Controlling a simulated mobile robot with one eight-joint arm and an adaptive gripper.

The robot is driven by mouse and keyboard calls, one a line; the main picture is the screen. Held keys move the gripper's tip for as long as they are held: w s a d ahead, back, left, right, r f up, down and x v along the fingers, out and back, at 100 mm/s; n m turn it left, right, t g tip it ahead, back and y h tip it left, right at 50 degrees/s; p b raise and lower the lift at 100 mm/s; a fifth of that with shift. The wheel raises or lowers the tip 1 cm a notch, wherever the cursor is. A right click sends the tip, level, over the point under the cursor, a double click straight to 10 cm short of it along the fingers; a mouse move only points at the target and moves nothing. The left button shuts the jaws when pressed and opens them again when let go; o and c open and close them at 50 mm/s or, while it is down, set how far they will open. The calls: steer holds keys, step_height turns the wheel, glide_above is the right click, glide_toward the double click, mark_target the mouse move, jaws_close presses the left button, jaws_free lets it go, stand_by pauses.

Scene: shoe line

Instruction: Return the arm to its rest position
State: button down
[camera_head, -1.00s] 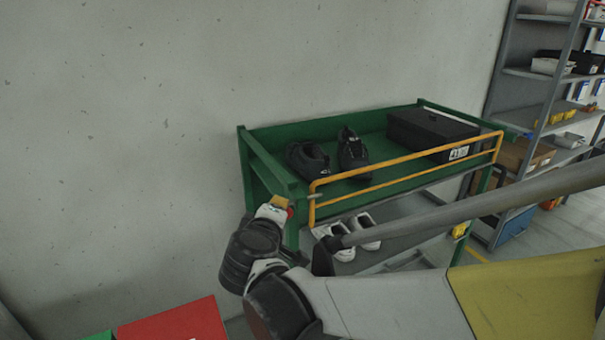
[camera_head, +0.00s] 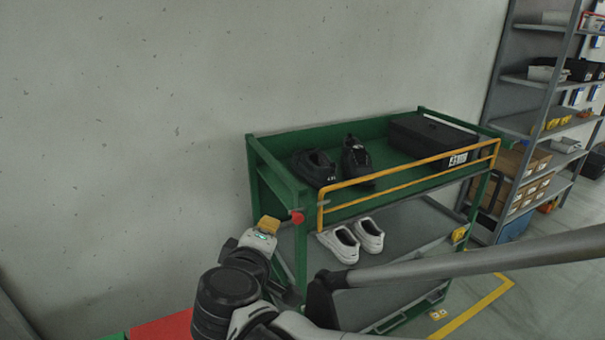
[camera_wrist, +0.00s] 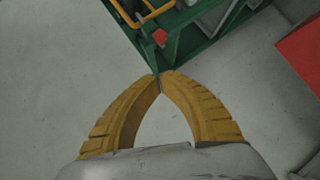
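My gripper (camera_head: 268,225) is near the left front corner of the green cart, seen low in the head view. In the wrist view my gripper (camera_wrist: 160,76) has its two yellow fingers curved together, tips meeting, with nothing between them. The green cart (camera_head: 283,172) stands against the wall, and its corner post with a red knob (camera_wrist: 160,37) shows beyond the fingertips in the wrist view. My arm links cross the bottom of the head view.
Black shoes (camera_head: 315,167) and a black box (camera_head: 432,137) lie on the cart's top tray behind a yellow rail (camera_head: 410,176). White shoes (camera_head: 345,245) sit on the lower shelf. A red surface (camera_head: 165,327) is at bottom left. Grey shelving (camera_head: 545,85) stands at right.

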steer(key=s+d+f+m+g+h+b, duration=0.1)
steer(key=d+f+m+g+b, duration=0.2)
steer(key=d, duration=0.6)
steer(key=s+d+f+m+g+h+b, duration=0.1)
steer(key=d+f+m, duration=0.3)
steer(key=d, duration=0.6)
steer(key=s+d+f+m+g+y+b, duration=0.2)
steer(key=s+d+f+m, duration=0.4)
steer(key=s+d+f, duration=0.3)
steer(key=s+d+g+b, duration=0.1)
steer(key=s+b, duration=0.1)
steer(key=s, duration=0.1)
steer(key=shift+s+d+f+m+b, duration=0.15)
steer(key=shift+s+d+m+b, duration=0.05)
steer(key=shift+s+m+b, duration=0.2)
steer(key=shift+w, duration=0.1)
